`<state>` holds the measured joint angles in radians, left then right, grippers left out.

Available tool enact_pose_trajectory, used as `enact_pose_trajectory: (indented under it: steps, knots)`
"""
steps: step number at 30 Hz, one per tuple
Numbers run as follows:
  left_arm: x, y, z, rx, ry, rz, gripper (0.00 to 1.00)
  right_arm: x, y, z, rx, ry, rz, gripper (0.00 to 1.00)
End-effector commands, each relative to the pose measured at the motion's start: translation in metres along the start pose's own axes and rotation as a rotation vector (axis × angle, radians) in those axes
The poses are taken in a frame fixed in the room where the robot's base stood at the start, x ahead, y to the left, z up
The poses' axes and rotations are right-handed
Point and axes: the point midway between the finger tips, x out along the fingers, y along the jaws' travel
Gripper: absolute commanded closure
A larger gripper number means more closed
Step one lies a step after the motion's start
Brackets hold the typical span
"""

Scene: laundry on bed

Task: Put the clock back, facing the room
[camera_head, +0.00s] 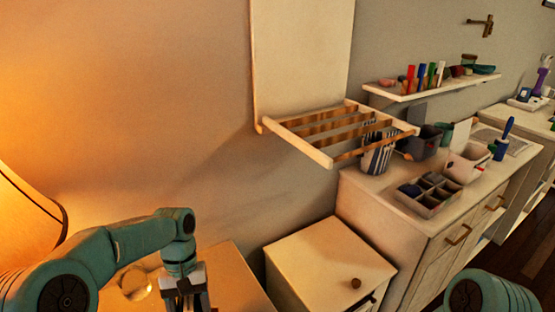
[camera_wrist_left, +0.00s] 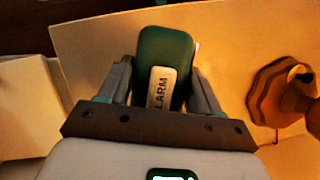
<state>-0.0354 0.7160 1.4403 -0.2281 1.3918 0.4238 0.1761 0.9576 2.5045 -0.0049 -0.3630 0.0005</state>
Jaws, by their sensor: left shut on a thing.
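The clock (camera_wrist_left: 165,62) is a dark green rounded block with a pale strip marked ALARM, in the middle of the left wrist view. My left gripper (camera_wrist_left: 163,88) is shut on it, one finger at each side. The clock's face does not show, so I cannot tell which way it points. In the head view my left gripper (camera_head: 187,298) points down at the bottom edge, over the lamp-lit bedside table top (camera_head: 238,268). The clock cannot be made out there. My right gripper is out of view.
A lamp with a glowing shade (camera_head: 25,225) stands at the far left; its wooden base (camera_wrist_left: 282,92) is right of the clock in the wrist view. A pale cabinet (camera_head: 325,262) stands right of the table. A slatted rack (camera_head: 345,132) juts from the wall above.

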Motion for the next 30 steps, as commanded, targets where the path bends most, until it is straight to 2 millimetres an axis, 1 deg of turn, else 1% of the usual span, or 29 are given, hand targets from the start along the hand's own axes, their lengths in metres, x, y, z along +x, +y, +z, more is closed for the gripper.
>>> enact_pose_trajectory:
  steps: [1, 3, 6, 23, 26, 30]
  knots:
    - [-0.0010, -0.0010, 0.0013, 0.067, -0.001, -0.028, 1.00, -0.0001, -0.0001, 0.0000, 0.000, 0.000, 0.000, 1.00]
    - [-0.0009, -0.0027, 0.0026, 0.145, 0.000, -0.060, 1.00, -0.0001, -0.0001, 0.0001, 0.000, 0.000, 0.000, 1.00]
    - [-0.0010, -0.0031, 0.0032, 0.205, 0.000, -0.083, 1.00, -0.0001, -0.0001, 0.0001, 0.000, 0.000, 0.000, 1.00]
    - [-0.0011, -0.0032, 0.0032, 0.228, 0.001, -0.092, 1.00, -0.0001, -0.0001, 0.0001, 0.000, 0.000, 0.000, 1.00]
    - [-0.0009, -0.0034, 0.0022, 0.278, 0.001, -0.113, 1.00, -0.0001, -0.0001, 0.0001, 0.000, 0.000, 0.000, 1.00]
    - [0.0001, -0.0084, -0.0024, 0.419, 0.000, -0.173, 1.00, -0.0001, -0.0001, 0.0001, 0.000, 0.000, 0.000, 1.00]
